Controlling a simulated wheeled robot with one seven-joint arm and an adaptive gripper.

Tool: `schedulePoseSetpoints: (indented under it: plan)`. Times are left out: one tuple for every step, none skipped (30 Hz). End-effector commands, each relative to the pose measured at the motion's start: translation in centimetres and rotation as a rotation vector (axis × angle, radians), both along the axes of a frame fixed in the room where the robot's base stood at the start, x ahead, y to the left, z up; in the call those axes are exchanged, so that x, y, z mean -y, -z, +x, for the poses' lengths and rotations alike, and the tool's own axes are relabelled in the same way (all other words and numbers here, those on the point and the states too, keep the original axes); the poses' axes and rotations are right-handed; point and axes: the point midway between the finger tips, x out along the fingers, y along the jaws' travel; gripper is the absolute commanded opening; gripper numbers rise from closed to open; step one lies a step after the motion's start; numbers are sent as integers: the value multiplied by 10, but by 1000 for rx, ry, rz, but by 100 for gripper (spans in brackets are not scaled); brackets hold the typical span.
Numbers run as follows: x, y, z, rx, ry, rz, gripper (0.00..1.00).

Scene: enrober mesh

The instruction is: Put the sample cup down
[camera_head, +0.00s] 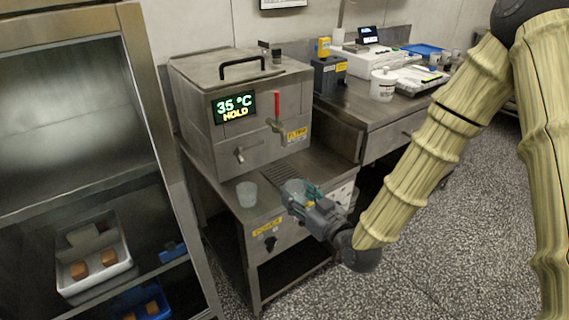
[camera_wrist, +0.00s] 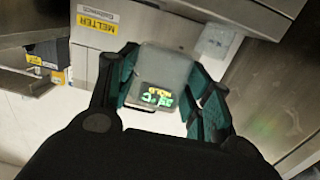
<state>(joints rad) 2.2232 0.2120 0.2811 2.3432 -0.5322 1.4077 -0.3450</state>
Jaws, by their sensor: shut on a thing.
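My gripper (camera_head: 302,196) is shut on a translucent cup (camera_head: 293,187), at the front edge of the steel bench (camera_head: 219,184). In the wrist view the held cup (camera_wrist: 165,68) sits between the two dark green fingers, with a flipped green readout showing in it. I cannot tell from the head view whether its base touches the bench. A second translucent cup (camera_head: 247,195) stands upright on the bench, left of my gripper; a pale cup shape (camera_wrist: 216,41) also shows beyond the fingers in the wrist view. Which of the two is the sample cup is not marked.
The melter (camera_head: 196,105), reading 35 °C HOLD, stands behind, with a tap (camera_head: 241,155) and a red-handled lever (camera_head: 277,108). A drain grate (camera_head: 290,171) lies near my gripper. A rack (camera_head: 172,190) with trays stands left. A side counter (camera_head: 350,105) holds a white tub (camera_head: 383,86).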

Motion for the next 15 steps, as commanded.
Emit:
schedulePoseSetpoints:
  plan:
    - [-3, -7, -3, 1, -15, -1, 29]
    - [-4, -9, -5, 1, -21, -1, 29]
    - [-5, -11, -6, 1, -28, -1, 29]
    - [-5, -12, -5, 1, -31, -1, 29]
    - [-6, -12, -4, 1, -34, 0, 29]
    - [-7, -12, -1, 1, -36, 0, 29]
    - [-7, -12, 2, 1, -36, 0, 29]
    - [-8, -12, 7, 2, -36, 1, 29]
    - [-9, -11, 13, 2, -36, 1, 29]
    - [-10, -11, 19, 3, -36, 1, 29]
    - [-11, -10, 26, 3, -35, 1, 29]
    - [-12, -9, 34, 2, -36, 0, 29]
    - [-13, -9, 40, 3, -35, 1, 29]
    - [-14, -8, 46, 3, -35, 2, 29]
    - [-14, -7, 54, 2, -34, 0, 29]
